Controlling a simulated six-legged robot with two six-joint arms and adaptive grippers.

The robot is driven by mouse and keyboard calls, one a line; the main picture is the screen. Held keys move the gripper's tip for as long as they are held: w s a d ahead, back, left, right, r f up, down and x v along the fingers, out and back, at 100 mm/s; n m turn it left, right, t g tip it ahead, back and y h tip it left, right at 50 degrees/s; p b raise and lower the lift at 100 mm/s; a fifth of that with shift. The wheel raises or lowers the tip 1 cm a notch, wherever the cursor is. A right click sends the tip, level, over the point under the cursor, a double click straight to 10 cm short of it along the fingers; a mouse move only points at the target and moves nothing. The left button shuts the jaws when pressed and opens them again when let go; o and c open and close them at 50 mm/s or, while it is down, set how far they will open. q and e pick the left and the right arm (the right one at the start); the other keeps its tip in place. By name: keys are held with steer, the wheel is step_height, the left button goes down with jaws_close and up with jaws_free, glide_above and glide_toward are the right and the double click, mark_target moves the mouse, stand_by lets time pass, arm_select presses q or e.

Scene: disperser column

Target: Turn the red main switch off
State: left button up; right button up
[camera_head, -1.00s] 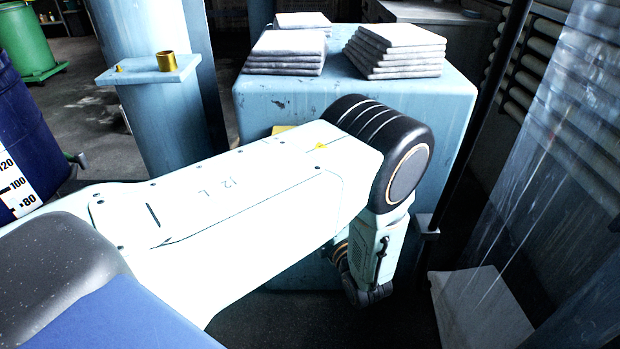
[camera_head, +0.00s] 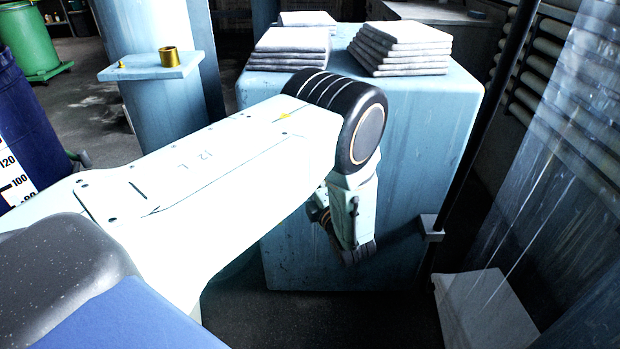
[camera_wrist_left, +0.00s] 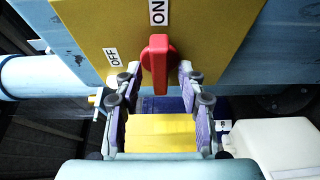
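The red main switch (camera_wrist_left: 159,62) shows in the left wrist view as an upright bar on a yellow plate (camera_wrist_left: 205,40). The white ON label (camera_wrist_left: 157,12) is above it, in line with the bar. The white OFF label (camera_wrist_left: 112,57) is to its left. My left gripper (camera_wrist_left: 160,75) is open, with one finger on each side of the bar's lower part. I see small gaps between the fingers and the bar; contact is not visible. In the head view my left arm hides the switch and plate. My right gripper is in neither view.
A light blue cabinet (camera_head: 420,150) stands ahead with stacked grey slabs (camera_head: 400,47) on top. A blue column with a shelf (camera_head: 148,70) is left of it. A blue barrel (camera_head: 25,130) stands at the left, a transparent curtain (camera_head: 545,160) at the right.

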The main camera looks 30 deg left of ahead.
arm_select(q)
jaws_close()
steer(key=shift+r, duration=0.1)
stand_by(0.5)
steer(key=shift+s+a+r+n+t+h+p, duration=0.1)
steer(key=shift+r+n+h+p, duration=0.1)
steer(key=shift+n+h+p, duration=1.4)
steer(key=shift+w+a+r+n+t+h+p, duration=0.15)
steer(key=shift+n+h+p, duration=0.5)
steer(key=shift+n, duration=1.9)
steer(key=shift+s+a+r+n+t+h+p, duration=0.1)
steer(key=shift+s+r+n+h+p, duration=0.1)
steer(key=shift+n+h+p, duration=1.4)
steer(key=shift+n+y+b, duration=0.35)
steer(key=shift+n+b, duration=0.15)
steer(key=shift+n, duration=0.05)
